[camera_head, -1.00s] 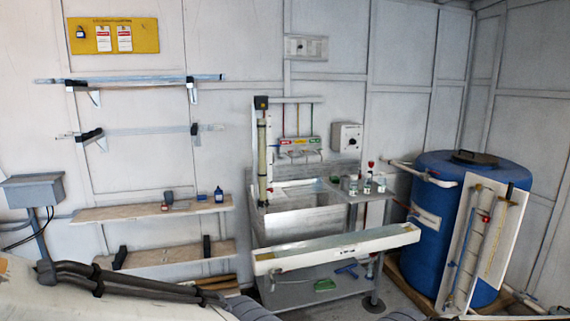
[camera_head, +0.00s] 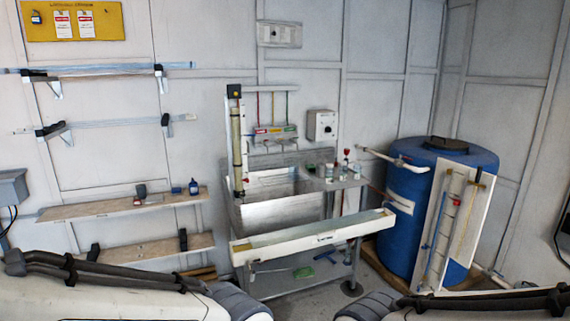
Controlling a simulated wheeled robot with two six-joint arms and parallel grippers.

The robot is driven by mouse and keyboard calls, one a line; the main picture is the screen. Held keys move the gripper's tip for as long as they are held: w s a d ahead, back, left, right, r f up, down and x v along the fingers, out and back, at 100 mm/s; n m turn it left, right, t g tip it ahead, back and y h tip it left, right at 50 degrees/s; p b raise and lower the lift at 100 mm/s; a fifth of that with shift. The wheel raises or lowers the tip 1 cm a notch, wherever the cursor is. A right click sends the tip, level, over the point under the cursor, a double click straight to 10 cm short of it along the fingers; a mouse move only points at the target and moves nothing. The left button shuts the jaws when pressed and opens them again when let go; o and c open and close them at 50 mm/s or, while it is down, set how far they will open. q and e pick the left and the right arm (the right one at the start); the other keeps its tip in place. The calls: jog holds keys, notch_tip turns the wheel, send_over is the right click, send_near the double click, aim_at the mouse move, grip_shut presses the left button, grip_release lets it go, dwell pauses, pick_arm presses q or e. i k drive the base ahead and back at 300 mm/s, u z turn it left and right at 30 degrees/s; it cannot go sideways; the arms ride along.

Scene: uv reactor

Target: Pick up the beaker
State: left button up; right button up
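Several small clear glass vessels (camera_head: 329,173) stand on the metal side shelf (camera_head: 345,183) to the right of the sink. One of them may be the beaker, but they are too small to tell apart. A red-topped item (camera_head: 346,155) stands among them. Parts of both my arms show along the bottom edge, at the left and the right. Neither gripper shows, so I cannot see whether they are open or shut. The vessels are well beyond my arms.
The metal sink (camera_head: 280,212) has a white trough (camera_head: 312,238) across its front. A blue tank (camera_head: 407,190) stands to the right with a white panel (camera_head: 452,228) leaning on it. Wooden wall shelves (camera_head: 110,207) are at left. Some floor is clear before the sink.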

aim_at(293, 169)
jog(key=z, duration=0.5)
jog(key=i, duration=1.15)
jog(key=z, duration=0.5)
jog(key=i, duration=1.3)
jog(key=u, duration=0.7)
jog(key=i, duration=1.15)
jog(key=u, duration=0.6)
